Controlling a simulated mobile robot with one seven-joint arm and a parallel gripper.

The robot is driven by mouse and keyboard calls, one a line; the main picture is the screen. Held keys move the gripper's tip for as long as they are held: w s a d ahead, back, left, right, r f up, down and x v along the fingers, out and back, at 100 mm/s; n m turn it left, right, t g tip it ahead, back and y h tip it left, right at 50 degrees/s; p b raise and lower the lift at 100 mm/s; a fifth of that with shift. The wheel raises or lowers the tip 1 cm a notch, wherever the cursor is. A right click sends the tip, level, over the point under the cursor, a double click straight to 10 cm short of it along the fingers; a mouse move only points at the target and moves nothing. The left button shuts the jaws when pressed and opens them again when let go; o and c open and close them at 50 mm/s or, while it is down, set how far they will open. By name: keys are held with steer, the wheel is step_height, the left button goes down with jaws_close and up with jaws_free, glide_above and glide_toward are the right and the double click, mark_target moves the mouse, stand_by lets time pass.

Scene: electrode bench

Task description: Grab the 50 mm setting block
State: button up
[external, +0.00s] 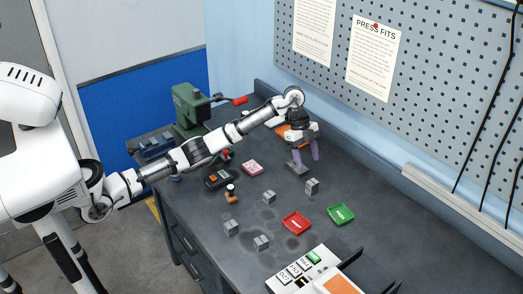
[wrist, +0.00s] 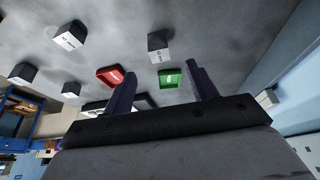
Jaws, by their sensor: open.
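Several small grey blocks stand on the dark bench; their labels are too small to read, so I cannot tell which is the 50 mm one. In the external view one block (external: 312,186) is closest to my gripper (external: 306,163), just in front of it. Others are a block (external: 269,197), a block (external: 231,228) and a block (external: 262,242). The wrist view shows the nearest block (wrist: 158,48) beyond the fingertips of my gripper (wrist: 161,72). My gripper is open with its purple fingers apart, pointing down. A flat grey piece (external: 298,169) lies by the left finger.
A green press (external: 190,106) stands behind.

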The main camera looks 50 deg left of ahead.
mark_target(312, 181)
steer(key=x, duration=0.5)
steer(key=shift+f, duration=0.1)
steer(key=shift+p+x, duration=1.05)
steer(key=shift+x, duration=1.7)
steer(key=shift+s+d, duration=0.15)
steer(key=shift+c, duration=0.3)
jaws_close()
